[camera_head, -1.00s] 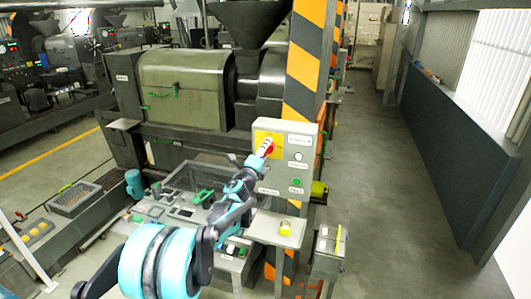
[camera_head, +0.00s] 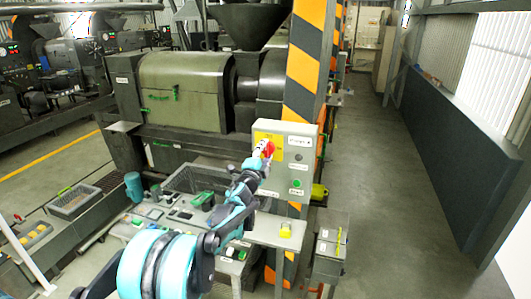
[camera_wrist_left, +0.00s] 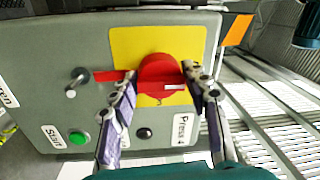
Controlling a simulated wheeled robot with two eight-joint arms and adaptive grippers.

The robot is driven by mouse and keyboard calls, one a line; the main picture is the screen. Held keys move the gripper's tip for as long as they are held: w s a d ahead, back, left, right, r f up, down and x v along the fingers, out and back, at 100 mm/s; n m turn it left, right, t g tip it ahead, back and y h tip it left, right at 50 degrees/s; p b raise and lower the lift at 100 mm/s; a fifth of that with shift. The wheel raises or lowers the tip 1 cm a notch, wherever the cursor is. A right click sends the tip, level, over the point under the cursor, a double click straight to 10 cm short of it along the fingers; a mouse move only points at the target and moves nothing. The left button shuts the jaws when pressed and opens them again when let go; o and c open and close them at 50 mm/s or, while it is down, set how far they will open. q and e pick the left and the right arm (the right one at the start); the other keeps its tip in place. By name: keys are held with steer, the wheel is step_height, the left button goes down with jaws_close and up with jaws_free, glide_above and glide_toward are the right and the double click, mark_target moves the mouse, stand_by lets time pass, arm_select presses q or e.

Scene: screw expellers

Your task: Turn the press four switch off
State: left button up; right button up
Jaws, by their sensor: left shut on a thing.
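The grey control box (camera_head: 310,145) for press four stands at the front of the press. It carries a yellow plate (camera_head: 279,140) with a red rotary switch (camera_head: 268,148). My left gripper (camera_head: 261,160) is at the switch. In the left wrist view, its two fingers (camera_wrist_left: 158,95) stand on either side of the red switch (camera_wrist_left: 158,70), which has a white mark on its handle. The gripper is shut on the switch, and the fingers partly cover it. The "Press 4" label (camera_wrist_left: 182,128) and a dark lamp (camera_wrist_left: 143,132) are beside the right and left fingers. My right gripper is not in view.
A green button (camera_wrist_left: 78,137) labelled "Start" and a small key-like control (camera_wrist_left: 77,78) share the box face. An orange and black striped column (camera_head: 304,75) rises behind the box. The green press body (camera_head: 180,90) is behind. A clear aisle (camera_head: 370,140) lies right.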

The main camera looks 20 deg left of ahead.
arm_select(q)
steer(key=shift+f, duration=0.15)
steer(key=o, duration=1.1)
steer(key=shift+o, duration=0.2)
steer(key=s+f, duration=0.1)
steer(key=s, duration=1.1)
steer(key=shift+a, duration=0.2)
